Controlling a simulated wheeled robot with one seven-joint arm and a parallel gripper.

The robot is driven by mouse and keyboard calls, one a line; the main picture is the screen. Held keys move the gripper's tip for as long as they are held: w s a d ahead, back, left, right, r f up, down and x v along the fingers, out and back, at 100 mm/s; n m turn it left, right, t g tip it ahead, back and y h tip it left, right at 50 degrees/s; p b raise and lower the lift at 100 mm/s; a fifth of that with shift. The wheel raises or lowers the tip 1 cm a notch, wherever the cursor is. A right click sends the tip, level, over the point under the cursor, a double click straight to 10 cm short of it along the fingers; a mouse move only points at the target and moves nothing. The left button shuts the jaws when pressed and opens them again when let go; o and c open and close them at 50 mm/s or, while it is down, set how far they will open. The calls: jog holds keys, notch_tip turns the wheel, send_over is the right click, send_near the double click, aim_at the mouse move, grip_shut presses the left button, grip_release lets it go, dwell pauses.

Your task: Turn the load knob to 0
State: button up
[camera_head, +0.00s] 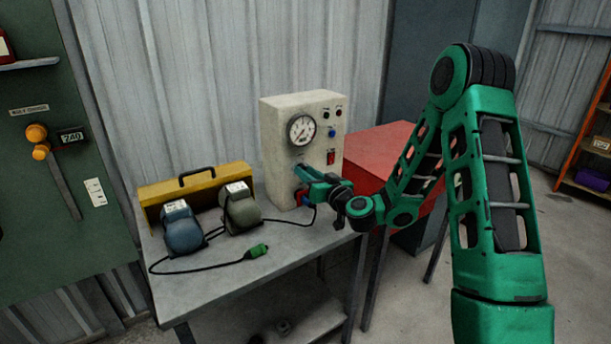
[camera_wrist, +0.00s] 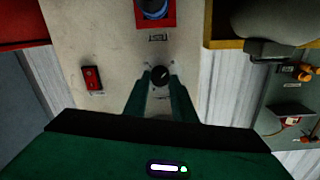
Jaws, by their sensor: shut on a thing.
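The load knob (camera_wrist: 160,75) is a small round black knob with a light pointer line on the cream front panel of the test box (camera_head: 272,146). In the wrist view my gripper (camera_wrist: 161,84) has its two green fingers on either side of the knob, shut on it. In the head view my gripper (camera_head: 303,177) reaches the box's front below the round gauge (camera_head: 301,130), and its fingers hide the knob there. The scale marks around the knob are too small to read.
A red rocker switch (camera_wrist: 92,78) and a blue socket on a red plate (camera_wrist: 155,10) are near the knob. A cable with a green plug (camera_head: 257,251) lies in front.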

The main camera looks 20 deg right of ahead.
jog(key=shift+o, duration=0.2)
jog(key=shift+f, duration=0.25)
jog(key=shift+c, duration=0.2)
jog(key=o, duration=1.1)
jog(key=shift+c, duration=0.2)
jog(key=shift+r, duration=0.1)
